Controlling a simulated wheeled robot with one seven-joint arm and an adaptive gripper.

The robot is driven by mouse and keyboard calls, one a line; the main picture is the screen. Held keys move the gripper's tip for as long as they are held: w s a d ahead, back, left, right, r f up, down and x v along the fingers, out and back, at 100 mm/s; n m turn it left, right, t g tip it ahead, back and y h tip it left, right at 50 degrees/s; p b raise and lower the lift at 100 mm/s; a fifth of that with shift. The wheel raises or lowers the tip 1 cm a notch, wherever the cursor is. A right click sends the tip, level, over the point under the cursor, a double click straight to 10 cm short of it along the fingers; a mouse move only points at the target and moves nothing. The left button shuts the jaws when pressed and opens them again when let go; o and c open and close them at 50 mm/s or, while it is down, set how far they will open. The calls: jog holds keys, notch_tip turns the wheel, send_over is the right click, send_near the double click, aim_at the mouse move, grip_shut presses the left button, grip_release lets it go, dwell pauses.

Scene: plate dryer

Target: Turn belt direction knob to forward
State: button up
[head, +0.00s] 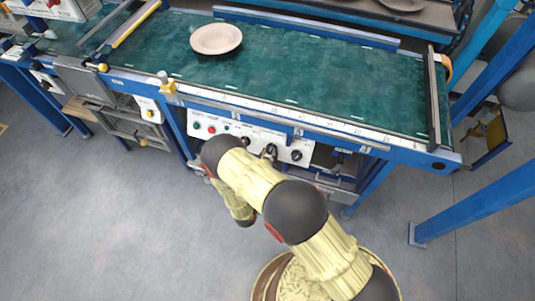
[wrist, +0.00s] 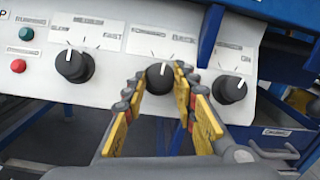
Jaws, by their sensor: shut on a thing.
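A white control panel (wrist: 120,45) carries three black knobs in a row. The middle knob (wrist: 160,78) sits between the two yellow-padded fingers of my gripper (wrist: 160,76), which is shut on it. Its white pointer line points nearly straight up. The left knob (wrist: 74,64) and the right knob (wrist: 230,88) are clear of my fingers. The labels above the knobs are too blurred to read, so I cannot tell which is named belt direction. In the head view, the panel (head: 222,128) is on the front of the conveyor, and my arm partly covers it.
A red button (wrist: 18,66) and a green button (wrist: 26,34) are left of the knobs. Above the panel runs the green conveyor belt (head: 290,75) with a plate (head: 216,39) on it. Blue frame posts (head: 470,208) stand at the right. The grey floor in front is open.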

jog(key=n+y, duration=0.1)
jog(key=n, duration=0.1)
jog(key=n+y+p, duration=0.1)
jog(key=n, duration=0.1)
jog(key=n+y+p, duration=0.1)
jog(key=n, duration=0.1)
jog(key=shift+s+d+r+t+y, duration=0.1)
jog(key=shift+d+r+t+y, duration=0.05)
jog(key=shift+d+t+y, duration=0.2)
jog(key=shift+n+y+p, duration=0.65)
jog(key=shift+n+y, duration=0.3)
jog(key=shift+n, duration=0.85)
jog(key=o, duration=1.2)
jog(key=shift+c, duration=0.2)
jog(key=shift+s, duration=0.1)
jog(key=s, duration=1.1)
jog(key=shift+s+a, duration=0.2)
jog(key=shift+s, duration=0.2)
